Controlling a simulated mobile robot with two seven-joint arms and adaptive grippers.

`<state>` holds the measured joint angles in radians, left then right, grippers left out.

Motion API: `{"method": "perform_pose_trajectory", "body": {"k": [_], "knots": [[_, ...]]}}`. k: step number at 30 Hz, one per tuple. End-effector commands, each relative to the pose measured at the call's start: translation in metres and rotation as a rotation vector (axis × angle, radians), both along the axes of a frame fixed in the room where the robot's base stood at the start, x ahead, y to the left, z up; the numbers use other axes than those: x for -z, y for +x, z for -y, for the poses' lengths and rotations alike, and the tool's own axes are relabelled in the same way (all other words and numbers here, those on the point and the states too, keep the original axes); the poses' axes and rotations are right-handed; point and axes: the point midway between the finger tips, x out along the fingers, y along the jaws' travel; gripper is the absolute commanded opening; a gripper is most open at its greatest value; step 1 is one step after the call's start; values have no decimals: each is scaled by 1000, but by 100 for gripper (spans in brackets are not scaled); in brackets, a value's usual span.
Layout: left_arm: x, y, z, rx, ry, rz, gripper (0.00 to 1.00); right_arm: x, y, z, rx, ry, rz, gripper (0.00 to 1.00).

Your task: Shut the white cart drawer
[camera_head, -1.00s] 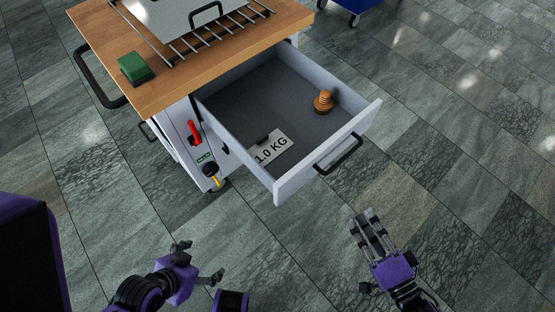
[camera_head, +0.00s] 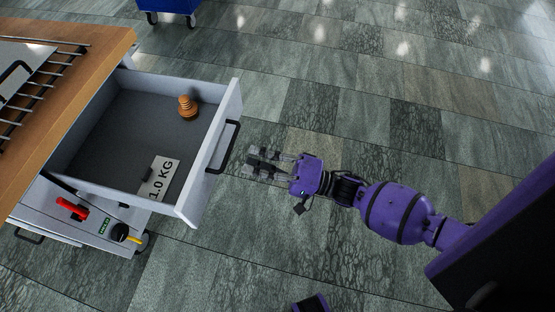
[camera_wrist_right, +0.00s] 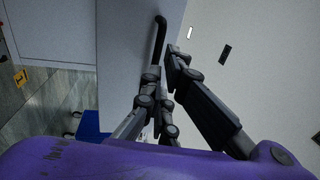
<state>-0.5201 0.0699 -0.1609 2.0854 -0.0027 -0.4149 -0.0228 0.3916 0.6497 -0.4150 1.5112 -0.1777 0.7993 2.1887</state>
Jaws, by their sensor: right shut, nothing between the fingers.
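The white cart drawer (camera_head: 204,190) stands pulled out from the cart, its front facing right in the head view. A black bar handle (camera_head: 236,140) is on its front. My right gripper (camera_head: 254,161) is shut and empty, just right of the drawer front near the handle, with a small gap seeming to remain. In the right wrist view the fingers (camera_wrist_right: 160,68) point at a pale panel with a black bar (camera_wrist_right: 160,38). My left gripper is out of view.
The cart's wooden top (camera_head: 95,55) with a metal rack is at upper left. A red-handled item (camera_head: 72,208) is on the cart's side. A blue wheeled bin (camera_head: 170,5) stands at the back. The tiled floor right of the drawer is open.

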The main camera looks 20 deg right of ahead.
Motion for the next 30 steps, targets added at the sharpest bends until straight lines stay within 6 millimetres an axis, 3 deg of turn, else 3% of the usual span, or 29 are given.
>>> {"method": "perform_pose_trajectory", "body": {"k": [6, 23, 30], "knots": [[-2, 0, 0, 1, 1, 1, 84, -6, 17, -23, 0, 1, 1, 0], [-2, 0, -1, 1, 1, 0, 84, -6, 22, -30, 0, -1, -1, 0], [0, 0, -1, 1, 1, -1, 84, -7, 36, -49, -1, 1, 1, 0]]}}
